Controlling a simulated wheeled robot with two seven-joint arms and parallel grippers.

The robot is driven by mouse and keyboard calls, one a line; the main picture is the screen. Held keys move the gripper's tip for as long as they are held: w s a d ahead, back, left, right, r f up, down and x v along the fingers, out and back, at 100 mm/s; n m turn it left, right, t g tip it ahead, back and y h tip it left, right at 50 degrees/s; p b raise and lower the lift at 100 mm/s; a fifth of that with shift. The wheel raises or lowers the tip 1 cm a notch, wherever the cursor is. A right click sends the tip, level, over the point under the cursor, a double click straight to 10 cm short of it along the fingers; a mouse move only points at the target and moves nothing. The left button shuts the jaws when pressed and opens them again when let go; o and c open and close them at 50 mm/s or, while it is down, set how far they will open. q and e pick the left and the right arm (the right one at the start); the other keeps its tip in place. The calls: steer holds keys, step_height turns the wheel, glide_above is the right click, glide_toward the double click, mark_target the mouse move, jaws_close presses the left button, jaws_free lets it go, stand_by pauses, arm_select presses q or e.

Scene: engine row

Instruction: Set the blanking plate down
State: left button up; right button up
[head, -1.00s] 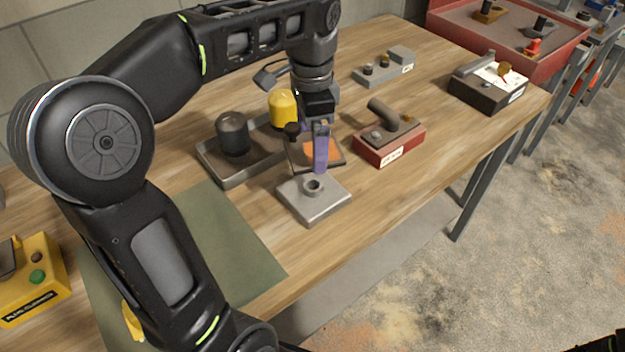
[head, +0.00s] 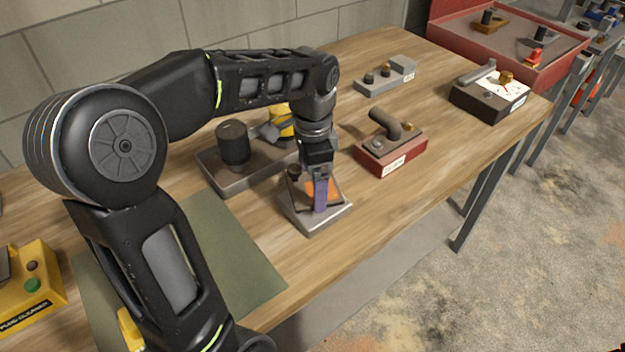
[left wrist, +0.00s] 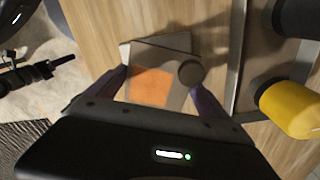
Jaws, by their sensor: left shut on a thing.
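The blanking plate is a grey square with an orange patch (left wrist: 152,86) and a dark round knob near one corner. My left gripper (head: 320,196) is shut on it, with one purple finger at each side in the left wrist view (left wrist: 155,92). In the head view the plate (head: 333,189) is partly hidden by the fingers. It is over the square grey metal block (head: 318,224), whose top boss is now covered. I cannot tell whether the plate touches the block. My right gripper is not in view.
A grey tray (head: 219,183) with a black cylinder (head: 233,146) and a yellow one (head: 279,118) stands just left. A red block with a bent pipe (head: 391,153) stands to the right. A green mat (head: 233,255) lies in front left, bare on its right part.

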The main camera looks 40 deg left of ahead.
arm_select(q)
steer(key=shift+f, duration=0.15)
steer(key=shift+f, duration=0.15)
steer(key=o, duration=1.8)
